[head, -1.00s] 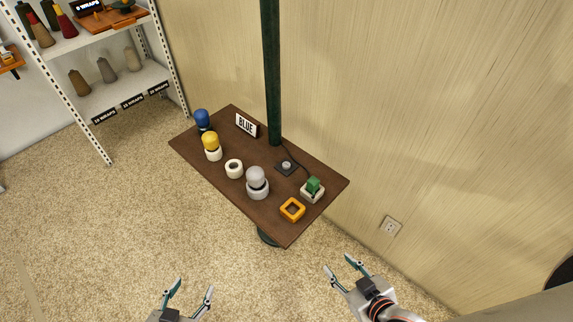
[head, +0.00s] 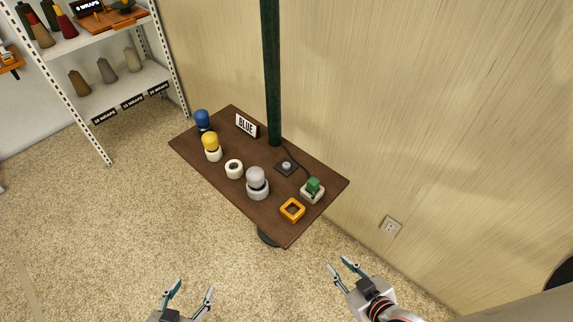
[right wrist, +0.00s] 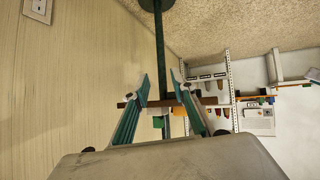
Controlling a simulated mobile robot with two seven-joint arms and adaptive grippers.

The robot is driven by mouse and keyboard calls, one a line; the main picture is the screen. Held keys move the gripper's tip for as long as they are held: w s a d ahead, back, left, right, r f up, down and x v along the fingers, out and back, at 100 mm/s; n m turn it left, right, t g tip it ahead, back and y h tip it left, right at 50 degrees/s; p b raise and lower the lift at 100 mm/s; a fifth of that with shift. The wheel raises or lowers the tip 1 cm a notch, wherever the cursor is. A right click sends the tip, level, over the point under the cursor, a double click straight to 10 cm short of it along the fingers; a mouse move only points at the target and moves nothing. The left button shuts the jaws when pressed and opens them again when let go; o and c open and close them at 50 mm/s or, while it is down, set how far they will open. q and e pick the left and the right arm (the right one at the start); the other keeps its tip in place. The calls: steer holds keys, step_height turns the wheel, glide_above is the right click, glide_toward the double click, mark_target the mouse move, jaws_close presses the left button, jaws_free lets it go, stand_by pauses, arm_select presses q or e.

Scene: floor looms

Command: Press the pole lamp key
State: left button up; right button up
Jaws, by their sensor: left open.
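The pole lamp key looks to be the small dark square plate with a round grey button (head: 286,166) on the brown table (head: 240,188), near the foot of the dark green pole (head: 271,80). A thin dark cord runs beside it. My right gripper (head: 339,264) is in front of the table's near right end, apart from it, empty, its fingers part-open; they also show in the right wrist view (right wrist: 159,78). My left gripper (head: 195,287) is open and empty at the bottom of the head view, well short of the table.
A wall is behind; shelving (head: 120,85) stands left.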

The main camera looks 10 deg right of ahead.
jaws_close()
stand_by(1.0)
